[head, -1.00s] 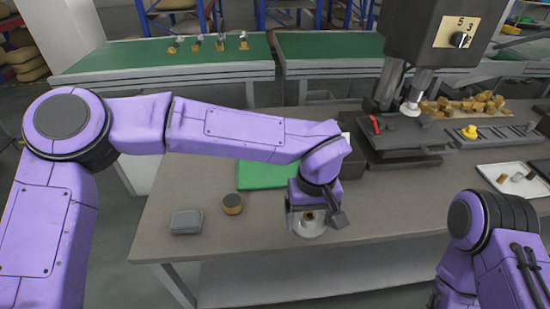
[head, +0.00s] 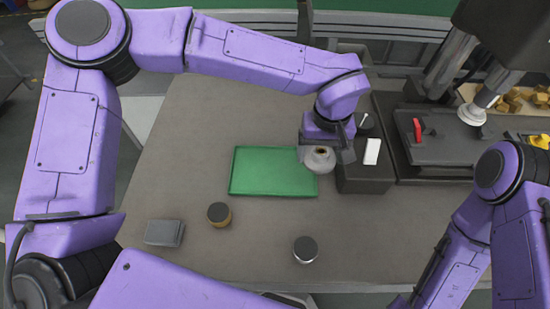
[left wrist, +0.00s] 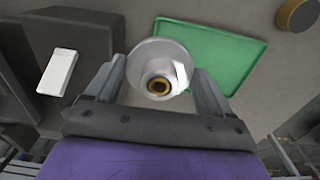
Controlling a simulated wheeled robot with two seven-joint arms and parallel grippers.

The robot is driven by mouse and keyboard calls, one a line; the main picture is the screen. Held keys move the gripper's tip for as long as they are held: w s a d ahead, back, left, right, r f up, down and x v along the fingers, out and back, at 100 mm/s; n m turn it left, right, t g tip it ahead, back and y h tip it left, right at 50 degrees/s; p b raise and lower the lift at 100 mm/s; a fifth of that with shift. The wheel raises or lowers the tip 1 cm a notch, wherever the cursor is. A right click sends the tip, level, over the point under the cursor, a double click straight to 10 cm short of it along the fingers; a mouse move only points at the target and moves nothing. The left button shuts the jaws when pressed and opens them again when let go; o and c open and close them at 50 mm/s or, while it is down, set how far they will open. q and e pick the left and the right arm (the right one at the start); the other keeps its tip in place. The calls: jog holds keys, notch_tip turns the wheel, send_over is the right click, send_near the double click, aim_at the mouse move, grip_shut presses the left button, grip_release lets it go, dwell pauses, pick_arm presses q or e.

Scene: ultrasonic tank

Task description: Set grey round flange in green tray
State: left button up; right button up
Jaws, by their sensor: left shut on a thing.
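The grey round flange (head: 320,162) has a wide pale disc and a hub with a brass-coloured bore. It shows between the fingers in the left wrist view (left wrist: 150,55). My left gripper (head: 322,152) is shut on it and holds it over the right end of the green tray (head: 265,178). In the left wrist view the flange covers a corner of the tray (left wrist: 228,62). Its exact height above the tray is hard to tell. The visible tray floor is empty. My right arm is at the lower right, with its gripper out of view.
A dark block (head: 366,180) with a white piece (head: 372,152) stands close right of the flange. A press with a red handle (head: 417,130) is farther right. A grey box (head: 164,232), a brass-sided cylinder (head: 219,214) and a dark-topped round part (head: 306,250) sit in front.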

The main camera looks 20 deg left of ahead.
pick_arm(q)
jog(key=a+f+p, duration=0.2)
jog(key=a, duration=0.4)
send_over(273, 170)
jog(key=d, duration=0.1)
notch_tip(273, 170, down, 6)
jog(key=shift+s+r+p, duration=0.1)
jog(key=shift+r+p, duration=0.05)
jog(key=shift+p, duration=0.15)
jog(key=shift+a+f, duration=0.2)
jog(key=shift+f, duration=0.05)
jog(key=shift+a+f, duration=0.15)
jog(key=shift+f, duration=0.8)
jog(key=shift+a+f, duration=0.15)
jog(key=shift+f, duration=0.8)
jog(key=o, duration=1)
jog(key=shift+f, duration=0.15)
jog(key=shift+o, duration=0.2)
notch_tip(273, 170, up, 12)
